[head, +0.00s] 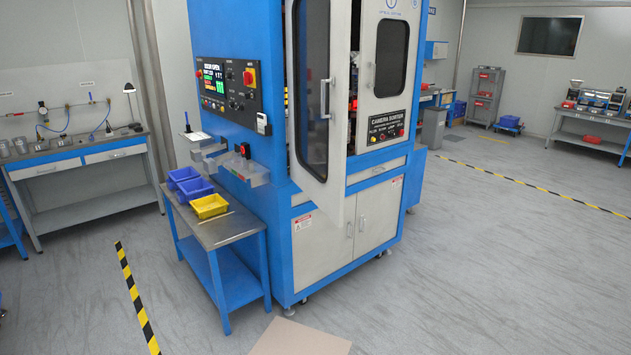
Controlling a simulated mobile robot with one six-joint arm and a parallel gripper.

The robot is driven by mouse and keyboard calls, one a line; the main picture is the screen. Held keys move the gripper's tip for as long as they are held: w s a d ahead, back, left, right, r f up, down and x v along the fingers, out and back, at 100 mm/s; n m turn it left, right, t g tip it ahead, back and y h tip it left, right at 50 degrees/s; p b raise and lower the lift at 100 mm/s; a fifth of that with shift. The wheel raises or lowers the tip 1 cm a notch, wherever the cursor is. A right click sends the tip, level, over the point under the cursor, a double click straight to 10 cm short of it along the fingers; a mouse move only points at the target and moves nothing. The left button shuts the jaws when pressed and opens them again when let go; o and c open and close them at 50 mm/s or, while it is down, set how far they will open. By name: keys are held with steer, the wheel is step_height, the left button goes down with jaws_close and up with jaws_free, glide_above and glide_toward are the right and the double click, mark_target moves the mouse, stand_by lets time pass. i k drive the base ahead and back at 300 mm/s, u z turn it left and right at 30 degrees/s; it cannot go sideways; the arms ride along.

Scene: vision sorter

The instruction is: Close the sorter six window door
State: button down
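The sorter (233,30) is a tall blue and grey cabinet in the middle of the head view. Its window door (340,110) has a pale frame, a dark glass pane (314,90) and a vertical metal handle (325,97). The door stands open, swung out toward the camera, with its lower edge in front of the lower cabinet. A second window panel (391,58) to its right sits in the sorter's front, above a "CAMERA SORTER" plate (388,127). My gripper is not in view.
A blue side table (236,228) with blue bins (194,190) and a yellow bin (209,206) stands against the sorter's left side. A workbench (85,165) is at the far left. Grey floor (480,265) is clear in front and right of the sorter.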

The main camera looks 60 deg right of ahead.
mark_target(318, 32)
steer(key=z, duration=0.15)
steer(key=i, duration=0.9)
steer(key=u, duration=0.1)
